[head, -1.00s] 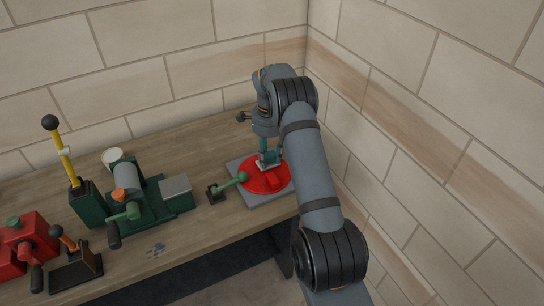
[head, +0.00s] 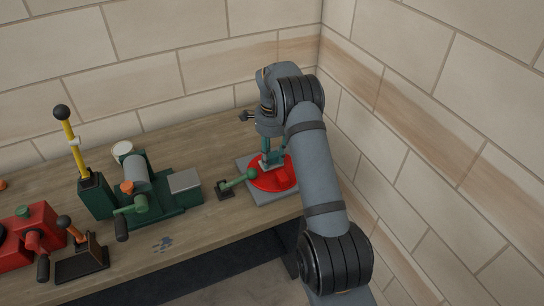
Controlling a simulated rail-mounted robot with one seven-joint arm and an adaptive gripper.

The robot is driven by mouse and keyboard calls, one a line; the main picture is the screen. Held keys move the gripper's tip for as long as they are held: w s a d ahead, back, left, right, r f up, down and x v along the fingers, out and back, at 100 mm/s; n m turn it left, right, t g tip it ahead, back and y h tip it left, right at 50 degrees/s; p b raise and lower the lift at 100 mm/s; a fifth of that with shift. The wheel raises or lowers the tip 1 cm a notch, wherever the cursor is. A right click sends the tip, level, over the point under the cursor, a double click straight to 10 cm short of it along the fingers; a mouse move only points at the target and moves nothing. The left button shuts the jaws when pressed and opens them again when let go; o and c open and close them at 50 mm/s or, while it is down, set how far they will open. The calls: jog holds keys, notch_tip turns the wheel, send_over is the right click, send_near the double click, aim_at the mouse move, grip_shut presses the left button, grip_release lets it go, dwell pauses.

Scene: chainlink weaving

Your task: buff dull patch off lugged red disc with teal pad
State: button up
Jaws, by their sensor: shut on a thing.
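The red disc (head: 269,182) lies on a grey square base plate (head: 258,196) at the right end of the workbench. A raised red lug (head: 283,176) stands on its right part. My gripper (head: 268,152) points down over the disc and is shut on the teal pad (head: 266,163). The pad sits low at the disc's back part and seems to touch it, though contact is hard to tell. My arm hides the disc's right edge. I cannot make out the dull patch.
A green-knobbed lever (head: 237,181) stands just left of the plate. A brick wall closes the right side.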

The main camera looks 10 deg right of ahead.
jog(key=shift+w+d+p, duration=0.2)
jog(key=shift+d+p, duration=0.05)
jog(key=shift+d, duration=0.7)
jog(key=shift+w+d+p, duration=0.15)
jog(key=shift+d+p, duration=0.05)
jog(key=shift+d, duration=0.75)
jog(key=shift+a, duration=0.2)
jog(key=shift+s+a+f+b, duration=0.1)
jog(key=shift+s+a+b, duration=0.15)
jog(key=shift+a+b, duration=0.45)
jog(key=shift+s+a+b, duration=0.2)
jog(key=shift+a+b, duration=0.1)
jog(key=shift+a, duration=0.75)
notch_tip(320, 180, up, 7)
jog(key=p, duration=0.5)
jog(key=shift+w+d, duration=0.1)
